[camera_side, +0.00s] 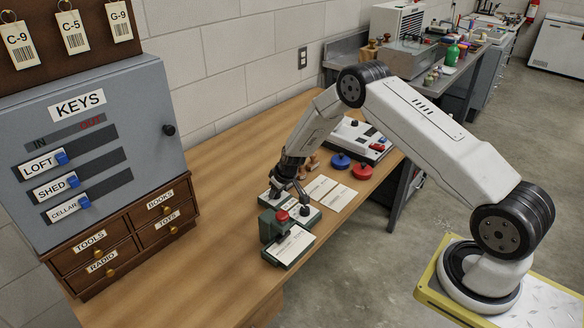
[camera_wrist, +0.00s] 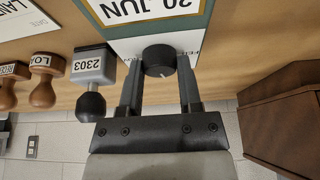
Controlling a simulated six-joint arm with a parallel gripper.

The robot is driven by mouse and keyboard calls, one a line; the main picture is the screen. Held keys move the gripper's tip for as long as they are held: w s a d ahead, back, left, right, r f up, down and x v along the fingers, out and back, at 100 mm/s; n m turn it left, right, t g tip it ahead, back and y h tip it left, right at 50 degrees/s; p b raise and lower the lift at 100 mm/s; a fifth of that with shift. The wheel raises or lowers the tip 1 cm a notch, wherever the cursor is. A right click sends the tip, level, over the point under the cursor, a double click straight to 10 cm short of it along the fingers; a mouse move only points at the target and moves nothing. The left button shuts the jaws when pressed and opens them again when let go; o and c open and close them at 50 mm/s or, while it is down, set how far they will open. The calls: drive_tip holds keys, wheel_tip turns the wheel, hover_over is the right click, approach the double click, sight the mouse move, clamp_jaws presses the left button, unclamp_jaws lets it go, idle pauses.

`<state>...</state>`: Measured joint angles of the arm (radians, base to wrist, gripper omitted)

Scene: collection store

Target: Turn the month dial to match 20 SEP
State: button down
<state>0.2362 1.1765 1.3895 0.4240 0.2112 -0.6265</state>
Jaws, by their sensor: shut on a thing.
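The month dial's black knob (camera_wrist: 158,60) sits between my two fingers in the wrist view, with a pale pointer line on its face. My gripper (camera_wrist: 160,82) is shut on it, one finger on each side. Beside the knob, the green-framed date panel (camera_wrist: 205,18) reads "20 JUN", upside down or cut at the picture's edge. In the side view my gripper (camera_side: 289,187) reaches down to the desk behind a green stamp device (camera_side: 272,226) with a red top. My gripper hides the knob there.
A grey numbering stamp marked 2303 (camera_wrist: 93,66) stands close beside my gripper, with wooden-handled stamps (camera_wrist: 42,94) farther left. The grey key cabinet (camera_side: 95,150) stands at left above wooden drawers (camera_side: 125,245). Paper cards (camera_side: 320,188) and ink pads (camera_side: 341,160) lie on the desk.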

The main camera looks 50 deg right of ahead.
drive_tip(key=shift+w+a+r+m+h, duration=0.1)
drive_tip(key=shift+m+h, duration=0.4)
drive_tip(key=shift+m, duration=0.9)
drive_tip(key=shift+w+r+m+h, duration=0.1)
drive_tip(key=shift+m+h, duration=0.4)
drive_tip(key=shift+m, duration=0.9)
drive_tip(key=shift+c, duration=1.4)
unclamp_jaws()
drive_tip(key=shift+s+f, duration=0.1)
drive_tip(key=shift+f, duration=0.05)
drive_tip(key=shift+s+r, duration=0.1)
drive_tip(key=shift+r, duration=0.1)
drive_tip(key=v, duration=0.7)
drive_tip(key=shift+a+r, duration=0.15)
drive_tip(key=shift+r, duration=0.1)
